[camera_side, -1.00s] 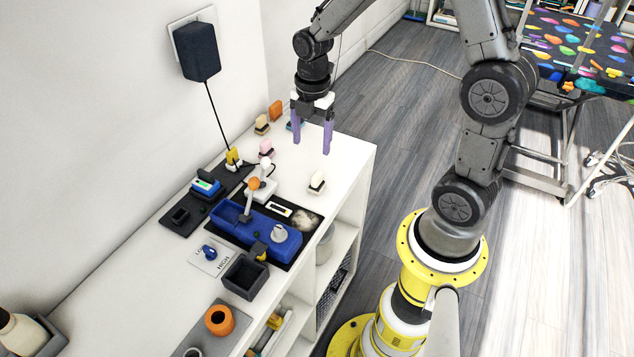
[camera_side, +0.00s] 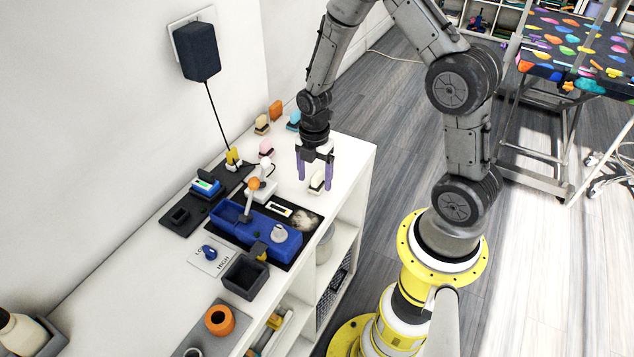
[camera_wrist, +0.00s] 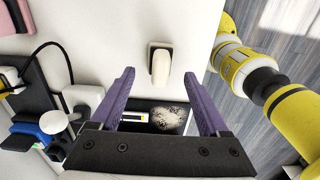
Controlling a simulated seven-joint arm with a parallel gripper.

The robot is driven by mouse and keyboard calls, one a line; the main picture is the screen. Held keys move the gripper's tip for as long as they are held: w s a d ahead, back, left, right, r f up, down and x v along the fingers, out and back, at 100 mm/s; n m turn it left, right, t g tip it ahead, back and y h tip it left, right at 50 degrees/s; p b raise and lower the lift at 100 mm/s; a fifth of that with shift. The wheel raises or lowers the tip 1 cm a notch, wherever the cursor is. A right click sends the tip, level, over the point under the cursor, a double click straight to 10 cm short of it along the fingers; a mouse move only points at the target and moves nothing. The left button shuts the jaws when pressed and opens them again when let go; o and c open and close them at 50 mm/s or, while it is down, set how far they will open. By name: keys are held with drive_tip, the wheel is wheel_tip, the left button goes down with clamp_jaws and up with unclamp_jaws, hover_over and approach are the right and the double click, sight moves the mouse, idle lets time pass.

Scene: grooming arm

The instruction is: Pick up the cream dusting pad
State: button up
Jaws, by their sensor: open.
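The cream dusting pad (camera_side: 317,180) has a pale top on a dark backing and sits upright on the white cabinet top near its right edge. In the wrist view the pad (camera_wrist: 160,64) lies ahead, between the lines of the two purple fingers. My gripper (camera_side: 314,179) is open and empty over it, fingers pointing down. In the side view the pad shows between the fingertips, but exact height above the cabinet top is hard to tell. In the wrist view the gripper (camera_wrist: 159,76) shows no contact with the pad.
A pink pad (camera_side: 266,147), a tan pad (camera_side: 262,124), an orange pad (camera_side: 275,110) and a light blue pad (camera_side: 294,120) stand farther back. A blue device (camera_side: 275,236) on a black mat lies in front. The cabinet top around the cream pad is clear.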

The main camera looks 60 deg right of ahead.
drive_tip(key=shift+f, duration=1.2)
clamp_jaws()
